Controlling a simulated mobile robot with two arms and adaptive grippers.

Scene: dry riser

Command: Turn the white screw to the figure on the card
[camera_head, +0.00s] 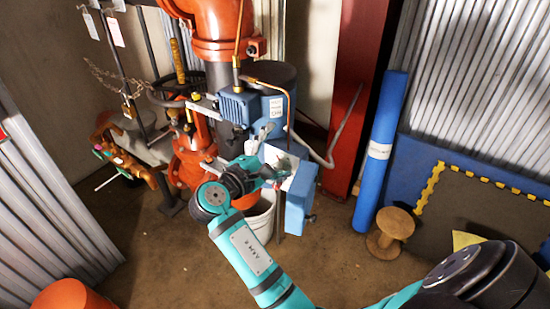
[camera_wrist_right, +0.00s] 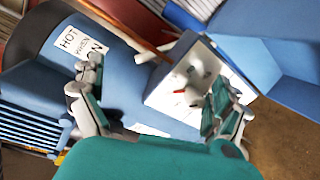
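My right gripper (camera_head: 268,174) is at the white face (camera_head: 283,160) of a blue box (camera_head: 301,205) in the head view. In the right wrist view its two fingers (camera_wrist_right: 155,101) stand wide apart with nothing clearly between them. The white face (camera_wrist_right: 160,94) lies just beyond and partly behind the right finger. It carries small pale fittings (camera_wrist_right: 194,98) and a red mark (camera_wrist_right: 180,91). Which fitting is the white screw is too small to tell. I cannot make out the figure card for certain. My left gripper is not in view.
A blue motor (camera_head: 240,108) with a "HOT WHEN ON" label (camera_wrist_right: 72,44) and a copper pipe sits beside the box. A white bucket (camera_head: 262,218) stands below. Orange valves (camera_head: 190,165) are left; tags (camera_head: 115,32) hang upper left. A blue roll (camera_head: 381,150) and wooden spool (camera_head: 391,232) stand right.

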